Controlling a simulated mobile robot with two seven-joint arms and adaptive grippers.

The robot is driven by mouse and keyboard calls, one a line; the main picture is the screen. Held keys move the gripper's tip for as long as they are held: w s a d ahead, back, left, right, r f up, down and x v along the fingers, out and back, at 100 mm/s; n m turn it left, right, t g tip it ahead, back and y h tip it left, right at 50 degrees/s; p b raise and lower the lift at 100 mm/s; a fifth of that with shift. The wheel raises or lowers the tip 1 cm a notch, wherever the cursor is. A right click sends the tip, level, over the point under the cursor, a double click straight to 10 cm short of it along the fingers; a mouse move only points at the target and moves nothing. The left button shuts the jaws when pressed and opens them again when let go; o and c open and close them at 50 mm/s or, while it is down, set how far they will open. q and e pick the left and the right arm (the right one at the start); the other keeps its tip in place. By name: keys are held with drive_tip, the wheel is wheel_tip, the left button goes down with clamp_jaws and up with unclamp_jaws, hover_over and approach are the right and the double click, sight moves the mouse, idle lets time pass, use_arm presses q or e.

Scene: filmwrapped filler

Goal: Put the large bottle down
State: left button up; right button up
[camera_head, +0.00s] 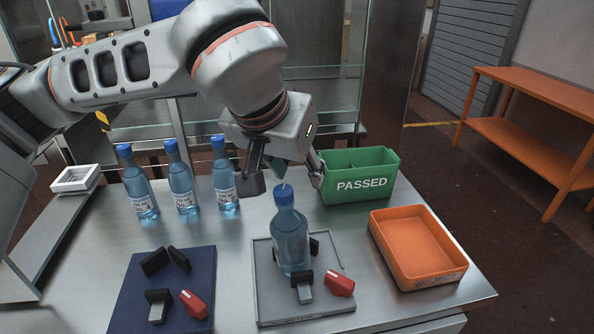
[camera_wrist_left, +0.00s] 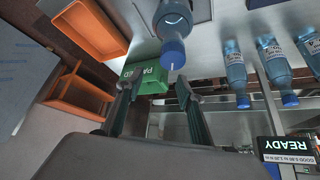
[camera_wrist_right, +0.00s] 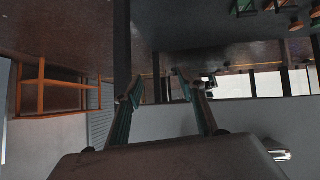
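A large clear blue bottle (camera_head: 291,238) with a blue cap stands upright on a grey tray (camera_head: 262,290), among black blocks. Its cap and upper body show in the left wrist view (camera_wrist_left: 173,50). My left gripper (camera_head: 283,180) is above and behind the bottle's cap. Its fingers are spread in the left wrist view (camera_wrist_left: 160,88), with nothing between them, and the bottle is beyond the tips. My right gripper (camera_wrist_right: 155,88) shows only in its own wrist view, fingers apart and empty, facing away from the table.
Several blue-capped bottles (camera_head: 182,185) stand in a row at the back left. A green PASSED bin (camera_head: 361,187) and an orange tray (camera_head: 440,270) are on the right. A dark blue mat (camera_head: 135,290) with black blocks and a red piece (camera_head: 194,304) lies front left.

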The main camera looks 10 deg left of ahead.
use_arm(q)
drive_tip(key=v, duration=1.1)
drive_tip(key=shift+s+r+p, duration=0.2)
drive_tip(key=shift+p, duration=0.25)
